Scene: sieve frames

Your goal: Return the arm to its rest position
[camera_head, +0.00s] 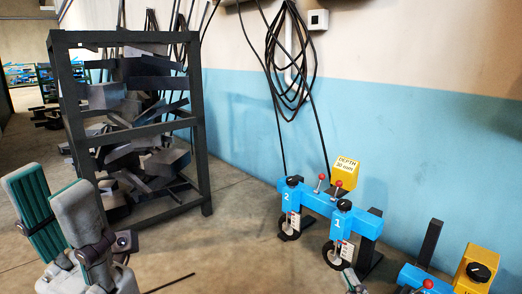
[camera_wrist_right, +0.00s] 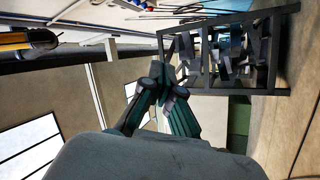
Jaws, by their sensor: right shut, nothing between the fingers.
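My left gripper (camera_head: 50,184) stands at the lower left of the head view. Its two teal-padded fingers point up and are apart, with nothing between them. My right gripper shows in its wrist view (camera_wrist_right: 160,76), with its fingers shut together and nothing held. In the head view only a small part of what looks like my right gripper (camera_head: 352,280) shows at the bottom edge, in front of the blue frame (camera_head: 318,204).
A dark metal rack (camera_head: 205,130) full of dark parts stands behind my left gripper. The blue frame carries dial-like gauges and red knobs. A yellow block (camera_head: 344,174) reads "DEPTH 30 mm". Another yellow block (camera_head: 476,270) is at the lower right. Open floor (camera_head: 235,245) lies between.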

